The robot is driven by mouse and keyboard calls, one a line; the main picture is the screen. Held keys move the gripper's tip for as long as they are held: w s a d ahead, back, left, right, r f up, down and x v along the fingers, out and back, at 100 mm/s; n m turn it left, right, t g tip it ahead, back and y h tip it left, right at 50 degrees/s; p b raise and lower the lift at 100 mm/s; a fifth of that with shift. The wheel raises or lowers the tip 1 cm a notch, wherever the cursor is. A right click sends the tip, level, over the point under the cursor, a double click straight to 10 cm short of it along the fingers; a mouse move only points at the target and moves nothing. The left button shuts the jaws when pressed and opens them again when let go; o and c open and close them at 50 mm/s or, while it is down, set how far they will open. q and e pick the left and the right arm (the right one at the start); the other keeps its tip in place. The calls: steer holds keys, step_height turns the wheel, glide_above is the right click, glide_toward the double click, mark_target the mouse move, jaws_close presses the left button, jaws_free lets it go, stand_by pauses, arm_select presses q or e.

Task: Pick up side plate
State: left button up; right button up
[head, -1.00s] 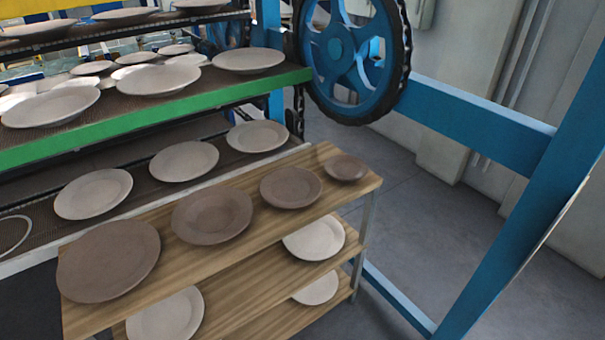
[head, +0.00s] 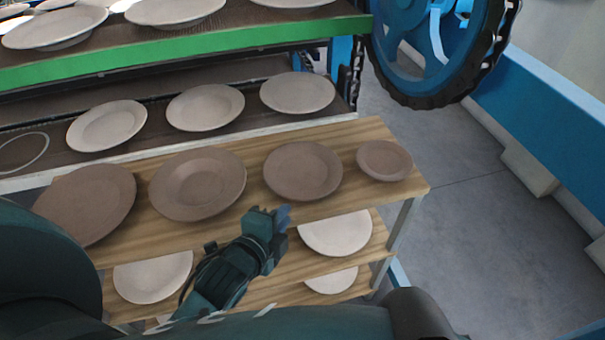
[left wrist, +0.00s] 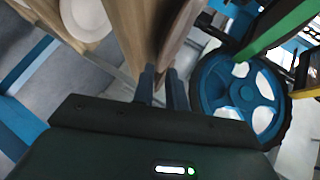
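Several brown plates of different sizes lie in a row on the top wooden shelf. The side plate appears to be the medium one (head: 303,170), right of a larger brown plate (head: 198,183) and left of the smallest brown dish (head: 385,160). My left gripper (head: 271,212) is at the shelf's front edge, just below and left of the medium plate, apart from it. Its fingers (left wrist: 162,88) are parted with a narrow gap and hold nothing visible. In the left wrist view a brown plate edge (left wrist: 180,38) lies ahead of the fingers. My right gripper is not in view.
The largest brown plate (head: 88,203) lies at the shelf's left end. Pale plates (head: 336,233) rest on lower shelves. Behind stands a rack with a green edge (head: 190,45) and more pale plates. A blue wheel (head: 440,45) is at right. Grey floor is clear at right.

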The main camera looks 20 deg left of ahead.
mark_target(303, 195)
arm_select(q)
steer(key=x, duration=0.9)
steer(key=shift+w+d+r, duration=0.1)
steer(key=shift+d+r, duration=0.05)
steer(key=shift+c, duration=0.2)
jaws_close()
steer(key=shift+r, duration=0.2)
